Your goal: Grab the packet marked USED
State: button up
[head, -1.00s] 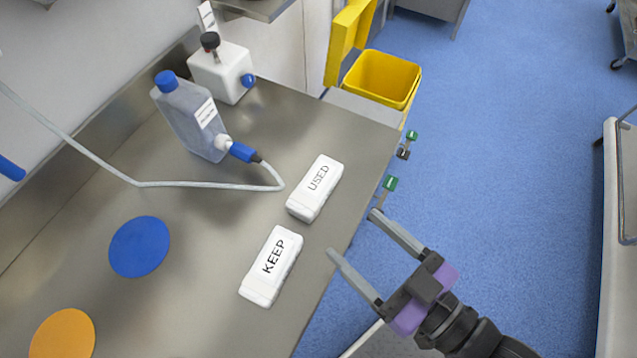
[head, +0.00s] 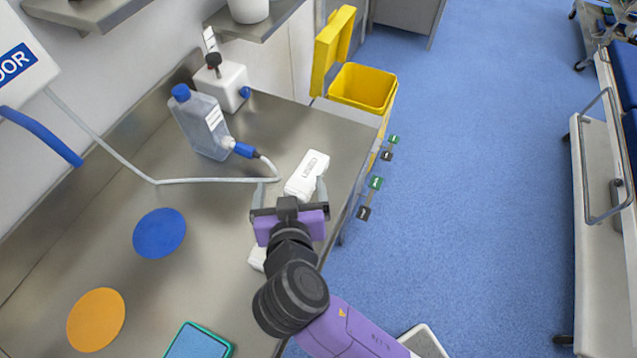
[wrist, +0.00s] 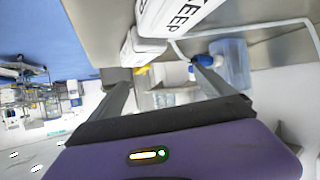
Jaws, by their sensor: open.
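The white packet marked USED (head: 309,168) lies on the steel table near its right edge. My gripper (head: 289,188) is open and empty, its fingers pointing toward the near end of that packet. The right finger overlaps the packet's edge in the head view; I cannot tell whether they touch. The packet marked KEEP (head: 256,258) is mostly hidden under my gripper.
A clear bottle (head: 203,125) with a blue cap and a white tube (head: 215,181) lie behind the packets. Blue (head: 159,233) and orange (head: 96,319) discs are on the left. A yellow bin (head: 361,88) stands beyond the table's far edge.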

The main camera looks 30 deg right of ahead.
aim_at(306, 173)
jog(key=shift+s+d+f+m+g+h, duration=0.25)
jog(key=shift+s+d+f+m+g, duration=0.15)
jog(key=shift+d, duration=0.2)
jog(key=shift+s+d+f+m+g+h, duration=0.2)
jog(key=shift+s+d+f+m+h, duration=0.05)
jog(key=shift+s+d+m, duration=0.25)
jog(key=shift+x, duration=1.15)
jog(key=shift+p+x, duration=0.8)
jog(key=shift+x, duration=1.95)
jog(key=shift+w+a, duration=0.1)
jog(key=shift+a, duration=0.1)
jog(key=c, duration=1.9)
jog(key=shift+o, duration=0.2)
jog(key=shift+r, duration=0.1)
